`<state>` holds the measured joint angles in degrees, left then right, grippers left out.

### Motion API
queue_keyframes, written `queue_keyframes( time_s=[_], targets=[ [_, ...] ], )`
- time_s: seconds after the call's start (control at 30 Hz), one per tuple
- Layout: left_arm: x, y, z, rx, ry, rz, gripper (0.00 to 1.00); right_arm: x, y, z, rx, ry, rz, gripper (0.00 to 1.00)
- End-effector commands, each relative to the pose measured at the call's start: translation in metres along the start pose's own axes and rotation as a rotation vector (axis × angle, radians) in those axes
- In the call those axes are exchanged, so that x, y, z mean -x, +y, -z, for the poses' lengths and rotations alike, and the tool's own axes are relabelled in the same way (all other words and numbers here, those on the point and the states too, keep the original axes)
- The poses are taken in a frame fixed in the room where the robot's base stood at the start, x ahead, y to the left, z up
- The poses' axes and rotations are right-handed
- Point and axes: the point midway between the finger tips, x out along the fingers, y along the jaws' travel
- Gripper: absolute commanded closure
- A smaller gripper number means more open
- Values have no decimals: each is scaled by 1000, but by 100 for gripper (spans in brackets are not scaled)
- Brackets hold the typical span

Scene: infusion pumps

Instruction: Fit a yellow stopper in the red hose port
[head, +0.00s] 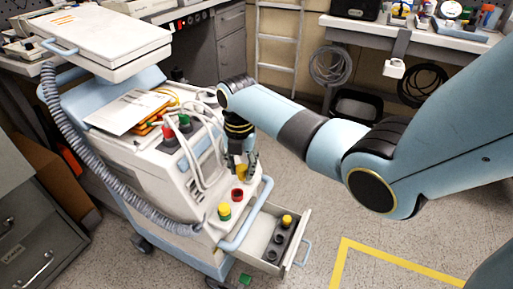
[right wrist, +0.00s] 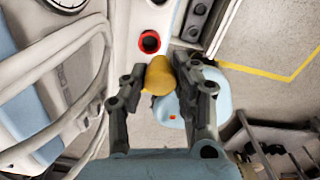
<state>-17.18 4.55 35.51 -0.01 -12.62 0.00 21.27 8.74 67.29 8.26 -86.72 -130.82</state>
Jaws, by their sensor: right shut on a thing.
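My right gripper (head: 243,167) is shut on a yellow stopper (head: 242,173) above the pump cart's pale front panel. In the right wrist view the fingers (right wrist: 154,90) pinch the rounded yellow stopper (right wrist: 159,76) from both sides. The red hose port (head: 237,195) is a red ring with a dark opening, just in front of the held stopper. The red ring also shows in the right wrist view (right wrist: 149,42), empty and a little beyond the stopper, which is apart from it in the picture. My left gripper is not in view.
An open drawer (head: 259,238) below holds a yellow-topped piece (head: 287,221) among dark sockets. White hoses (head: 207,150) and a blue handle (head: 248,222) flank the panel. Floor at right is clear.

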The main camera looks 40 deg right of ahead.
Motion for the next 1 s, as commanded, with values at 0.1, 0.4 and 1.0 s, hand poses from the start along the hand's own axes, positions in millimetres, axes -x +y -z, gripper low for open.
queue_keyframes(
  time_s=[0.1, 0.4, 1.0],
  targets=[
    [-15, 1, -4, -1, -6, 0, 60, -5, 17, 3, 2, 1, -1, 87],
    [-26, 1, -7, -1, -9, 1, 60, -34, 17, 3, 0, 2, 2, 87],
    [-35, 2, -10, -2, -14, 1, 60, -51, 17, 3, 0, 0, 0, 87]
  ],
)
